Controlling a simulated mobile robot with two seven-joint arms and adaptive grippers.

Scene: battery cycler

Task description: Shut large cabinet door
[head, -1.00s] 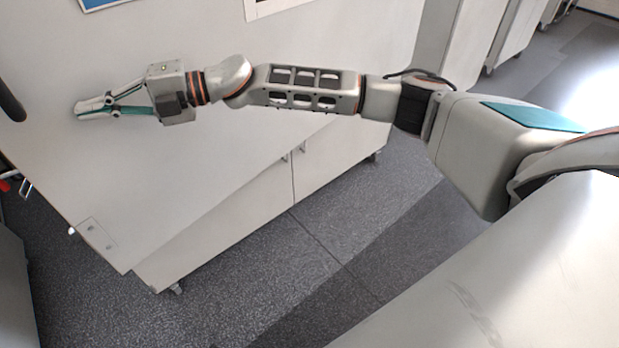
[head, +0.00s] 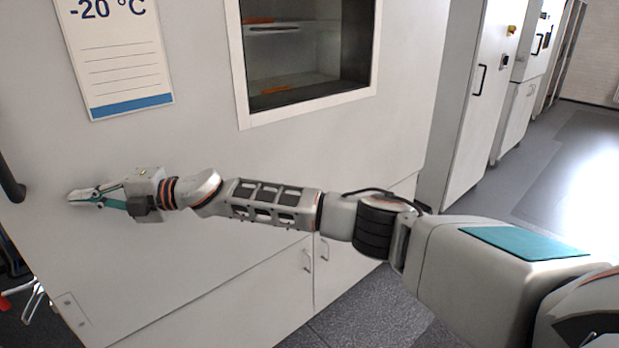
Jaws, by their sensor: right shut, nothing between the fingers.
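The large white cabinet door (head: 150,270) fills the left and middle of the head view. It has a window (head: 305,45) with shelves behind it, and a dark handle (head: 10,182) at its left edge. My right gripper (head: 78,198) is shut and empty in front of the door's left part, close to the handle. Its fingers lie along the door face; whether they touch it is unclear. The door's lower edge runs close above the lower cupboards (head: 285,285); I cannot tell whether it is fully shut. My left gripper is out of view.
A label reading -20 °C (head: 120,60) is on the door. Taller white cabinets (head: 480,95) stand to the right, beside open grey floor (head: 530,165). Red and metal items (head: 25,290) show at the lower left.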

